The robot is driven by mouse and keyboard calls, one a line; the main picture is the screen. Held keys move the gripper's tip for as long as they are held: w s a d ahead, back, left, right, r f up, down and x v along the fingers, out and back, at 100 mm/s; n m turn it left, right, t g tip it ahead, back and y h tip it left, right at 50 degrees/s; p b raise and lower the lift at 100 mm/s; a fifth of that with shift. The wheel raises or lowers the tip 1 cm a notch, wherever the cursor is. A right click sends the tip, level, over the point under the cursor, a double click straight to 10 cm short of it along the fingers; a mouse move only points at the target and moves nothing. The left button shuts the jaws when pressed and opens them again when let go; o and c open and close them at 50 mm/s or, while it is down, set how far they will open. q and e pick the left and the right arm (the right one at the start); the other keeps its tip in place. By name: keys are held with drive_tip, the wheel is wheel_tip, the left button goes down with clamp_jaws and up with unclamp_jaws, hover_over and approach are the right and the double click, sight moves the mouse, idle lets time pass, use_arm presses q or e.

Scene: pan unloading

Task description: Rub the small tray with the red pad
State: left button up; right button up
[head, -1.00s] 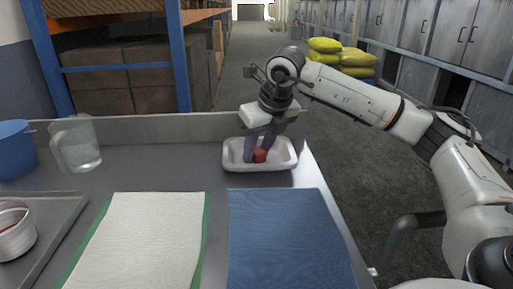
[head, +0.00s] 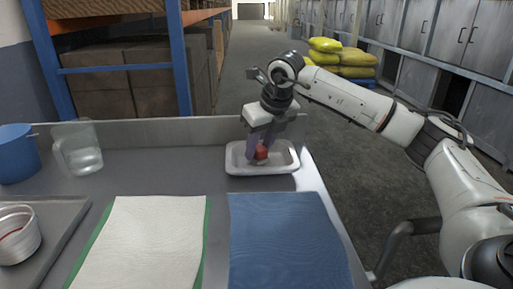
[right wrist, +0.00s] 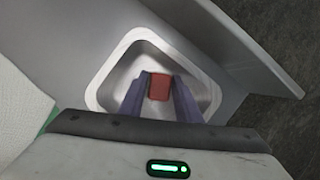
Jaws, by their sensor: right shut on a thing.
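The small tray (head: 284,160), pale with a raised rim, stands near the back right corner of the table. It also shows in the right wrist view (right wrist: 126,48), with a shiny rim. My right gripper (head: 262,153) points down over the tray and is shut on the red pad (head: 261,153). The red pad shows between the two purple-grey fingers in the right wrist view (right wrist: 160,87). The pad is within the tray's outline, low over its floor; I cannot tell whether it touches. My left gripper is not in view.
A white cloth on a green one (head: 145,240) and a blue cloth (head: 285,240) lie in front. A clear pitcher (head: 80,150) and a blue pot (head: 15,155) stand at the left. The table has a raised back edge.

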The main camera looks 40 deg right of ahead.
sight(259, 162)
drive_tip(key=shift+s+d, duration=0.2)
drive_tip(key=shift+s, duration=0.05)
drive_tip(key=shift+s+a+b, duration=0.5)
drive_tip(key=shift+s+a, duration=0.6)
drive_tip(key=shift+s, duration=0.15)
drive_tip(key=shift+f, duration=0.15)
drive_tip(key=shift+w+d, duration=0.2)
drive_tip(key=shift+w, duration=0.1)
drive_tip(key=shift+w+d+p, duration=0.8)
drive_tip(key=shift+w+d, duration=0.1)
drive_tip(key=shift+w, duration=0.1)
wheel_tip(259, 162, up, 6)
drive_tip(key=p, duration=0.5)
drive_tip(key=shift+p, duration=0.3)
